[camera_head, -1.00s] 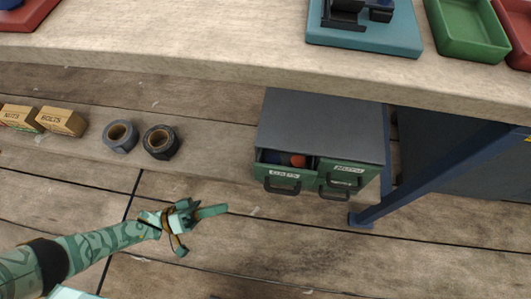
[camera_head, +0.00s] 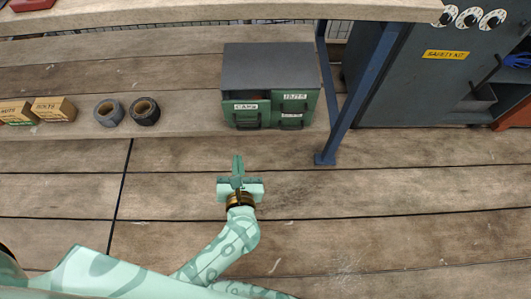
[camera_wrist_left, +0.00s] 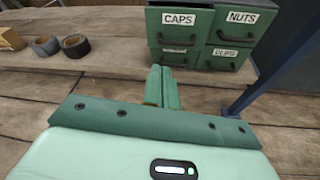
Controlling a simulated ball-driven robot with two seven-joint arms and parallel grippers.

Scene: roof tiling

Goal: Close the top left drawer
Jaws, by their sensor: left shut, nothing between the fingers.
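The green drawer cabinet (camera_head: 268,65) with a dark grey top stands on the low wooden shelf in the head view. Its top left drawer, labelled CAPS (camera_head: 246,115), sits forward of its neighbour, with a dark gap and a bit of red above its front. In the left wrist view the CAPS front (camera_wrist_left: 172,42) is ahead, above my fingers. My left gripper (camera_head: 238,162) is shut and empty, in front of the cabinet and apart from it, pointing toward it. Its closed fingers also show in the left wrist view (camera_wrist_left: 162,75). My right gripper is in neither view.
A blue table leg (camera_head: 355,95) stands just right of the cabinet. Two tape rolls (camera_head: 127,111) and small boxes (camera_head: 38,110) lie on the shelf to the left. The workbench edge (camera_head: 200,14) overhangs above. The plank floor before the cabinet is clear.

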